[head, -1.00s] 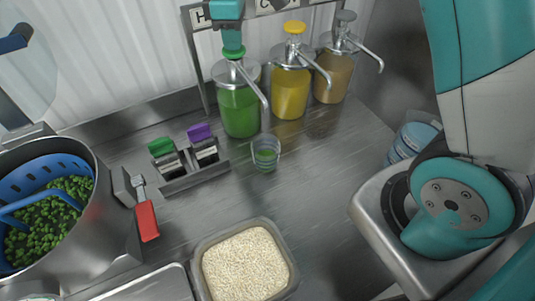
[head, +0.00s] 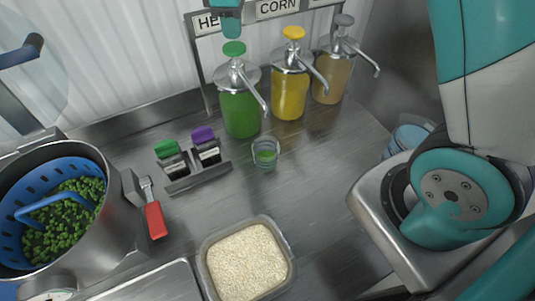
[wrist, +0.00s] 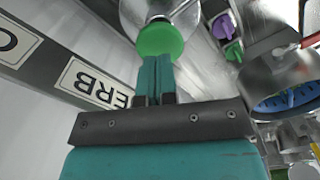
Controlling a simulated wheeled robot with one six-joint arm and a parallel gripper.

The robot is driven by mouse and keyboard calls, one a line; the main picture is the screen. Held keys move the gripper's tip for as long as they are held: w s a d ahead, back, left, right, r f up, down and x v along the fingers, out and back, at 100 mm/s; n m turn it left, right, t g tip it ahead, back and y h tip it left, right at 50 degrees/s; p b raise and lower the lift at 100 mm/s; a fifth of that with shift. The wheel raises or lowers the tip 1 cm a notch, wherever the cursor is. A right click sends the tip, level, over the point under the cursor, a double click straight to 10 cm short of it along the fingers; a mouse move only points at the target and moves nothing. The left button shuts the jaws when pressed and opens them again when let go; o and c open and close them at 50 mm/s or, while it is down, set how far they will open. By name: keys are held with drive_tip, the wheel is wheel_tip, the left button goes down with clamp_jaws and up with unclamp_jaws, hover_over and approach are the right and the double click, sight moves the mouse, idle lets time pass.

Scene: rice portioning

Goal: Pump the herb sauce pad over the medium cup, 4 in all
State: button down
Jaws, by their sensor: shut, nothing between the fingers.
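The herb sauce dispenser (head: 240,112) is a clear jar of green sauce with a green pump pad (head: 234,48) and a metal spout, under a sign starting "HE". The pad also shows in the wrist view (wrist: 160,41). The medium cup (head: 265,152) is small and clear, stands below the spout's end, and has green sauce in its bottom. My gripper (head: 231,30) is shut and empty just above the green pad, with a small gap. In the wrist view my gripper's teal fingers (wrist: 155,66) are together, pointing at the pad.
A yellow-topped corn dispenser (head: 290,92) and a grey-topped dispenser (head: 331,75) stand to the right. A rack with green and purple tops (head: 197,182) is left of the cup. A rice container (head: 290,270) and a pot with a blue basket (head: 110,225) are nearer.

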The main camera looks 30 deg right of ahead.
sight(234, 47)
drive_tip(key=shift+f, duration=0.1)
idle(0.3)
drive_tip(key=shift+f+b, duration=1.3)
drive_tip(key=shift+f, duration=0.9)
drive_tip(key=shift+r, duration=0.15)
drive_tip(key=shift+r+p, duration=2)
drive_tip(key=shift+r, duration=0.2)
drive_tip(key=shift+f, duration=0.2)
drive_tip(key=shift+f+b, duration=1.35)
drive_tip(key=shift+f, duration=0.8)
